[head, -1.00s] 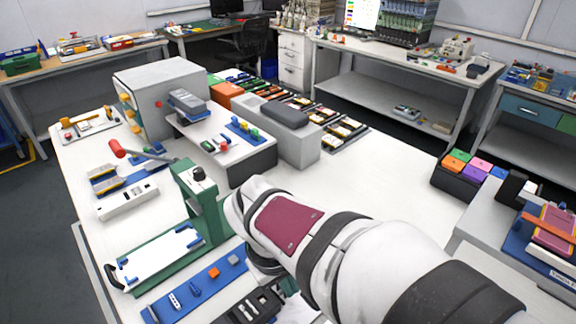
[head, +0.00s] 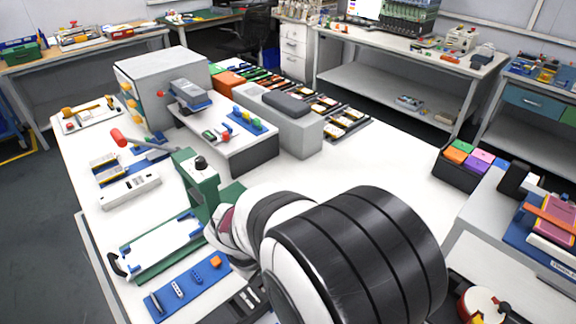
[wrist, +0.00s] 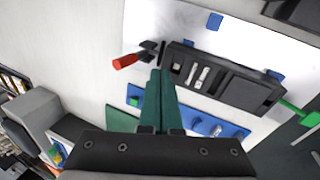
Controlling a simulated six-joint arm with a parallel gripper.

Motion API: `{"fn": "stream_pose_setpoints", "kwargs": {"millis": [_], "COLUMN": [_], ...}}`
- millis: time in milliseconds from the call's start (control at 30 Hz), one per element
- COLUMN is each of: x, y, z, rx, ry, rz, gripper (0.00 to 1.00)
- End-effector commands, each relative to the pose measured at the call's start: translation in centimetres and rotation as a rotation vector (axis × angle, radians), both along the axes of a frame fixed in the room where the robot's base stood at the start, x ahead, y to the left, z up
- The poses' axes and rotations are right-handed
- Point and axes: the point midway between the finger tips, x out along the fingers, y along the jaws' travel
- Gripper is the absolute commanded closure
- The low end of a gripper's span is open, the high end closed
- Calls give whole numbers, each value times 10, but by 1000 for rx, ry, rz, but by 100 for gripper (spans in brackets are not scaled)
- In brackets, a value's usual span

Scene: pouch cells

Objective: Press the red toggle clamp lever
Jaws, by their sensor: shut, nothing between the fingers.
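In the wrist view, a short red lever handle (wrist: 124,62) joins a dark clamp body at the end of a black fixture (wrist: 225,82). My gripper (wrist: 161,72) has its two dark green fingers together and empty. In this picture its tips are just right of and below the red handle; I see no clear contact and cannot judge the height gap. In the head view my arm hides the gripper and that clamp. Another red-knobbed lever (head: 118,137) sticks out to the left from a green press post (head: 200,185) there.
A white plate with blue corner stops (head: 160,250) lies on the press's green base. A blue strip with small pegs (head: 165,300) lies in front of it. A grey box (head: 165,75) and a raised white stand (head: 215,125) stand behind. The white table right of centre is clear.

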Motion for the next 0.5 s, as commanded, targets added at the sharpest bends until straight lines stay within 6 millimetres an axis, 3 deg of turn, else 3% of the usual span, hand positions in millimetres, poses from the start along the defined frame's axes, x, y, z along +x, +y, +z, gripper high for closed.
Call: {"fn": "stream_pose_setpoints", "kwargs": {"millis": [100,300,500], "x": [9,32,38], "y": [-7,-21,-25], "z": [-19,-23,-23], "rx": [-1,1,1], "ry": [2,1,-1], "rz": [-2,-3,0], "gripper": [100,100,100]}}
